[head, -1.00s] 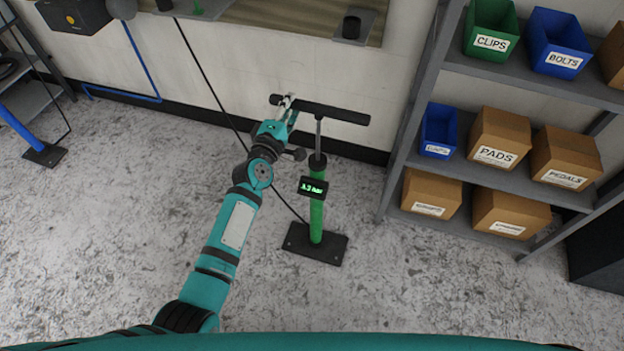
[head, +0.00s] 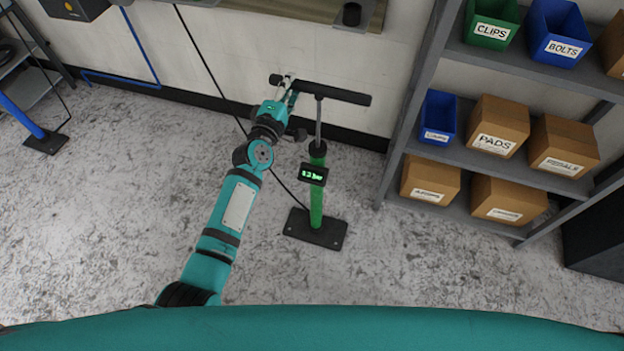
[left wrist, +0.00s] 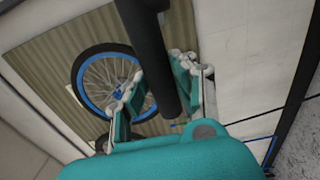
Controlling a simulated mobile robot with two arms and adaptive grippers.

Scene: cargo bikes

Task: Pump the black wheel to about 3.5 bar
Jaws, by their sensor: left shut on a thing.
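A green floor pump (head: 316,205) stands upright on its black base plate on the floor. Its black T-handle (head: 335,93) is raised, with a length of bare rod below it. The pump's small display (head: 313,175) shows green digits that look like 3.3 bar, though they are blurred. My left gripper (head: 289,82) is shut on the left end of the handle. In the left wrist view, the dark handle bar (left wrist: 150,40) runs between the fingers. A hose leads from the pump up the wall. No wheel that I can identify as the black one shows clearly.
A wheel with a blue rim (left wrist: 82,95) shows in the left wrist view. A grey shelf (head: 520,165) with labelled bins and boxes stands right of the pump. A blue pump (head: 22,122) stands at the far left. The floor around the green pump is clear.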

